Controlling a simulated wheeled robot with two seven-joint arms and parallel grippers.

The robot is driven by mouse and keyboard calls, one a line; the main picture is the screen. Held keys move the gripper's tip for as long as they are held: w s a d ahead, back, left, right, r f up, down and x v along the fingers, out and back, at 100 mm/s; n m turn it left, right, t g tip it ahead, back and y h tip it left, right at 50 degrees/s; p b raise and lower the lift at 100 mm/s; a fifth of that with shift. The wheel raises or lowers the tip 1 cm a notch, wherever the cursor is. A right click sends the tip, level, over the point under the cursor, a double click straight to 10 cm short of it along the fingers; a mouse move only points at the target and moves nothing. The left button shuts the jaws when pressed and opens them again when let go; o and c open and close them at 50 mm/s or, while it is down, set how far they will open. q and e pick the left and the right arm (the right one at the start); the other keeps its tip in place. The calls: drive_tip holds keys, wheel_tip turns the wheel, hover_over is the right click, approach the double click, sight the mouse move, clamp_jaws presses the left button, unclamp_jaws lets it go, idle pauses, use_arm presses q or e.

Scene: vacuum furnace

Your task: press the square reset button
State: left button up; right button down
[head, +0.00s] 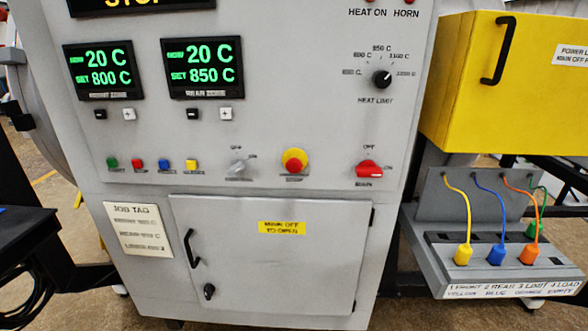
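Nothing covers the buttons. Neither of my grippers shows in the head view.
Right of the buttons are a grey knob (238,168), a red mushroom button (294,160) on yellow and a red main switch (368,168). A closed door (270,265) lies below. A yellow box (490,90) and plugged cables (496,250) are at the right.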

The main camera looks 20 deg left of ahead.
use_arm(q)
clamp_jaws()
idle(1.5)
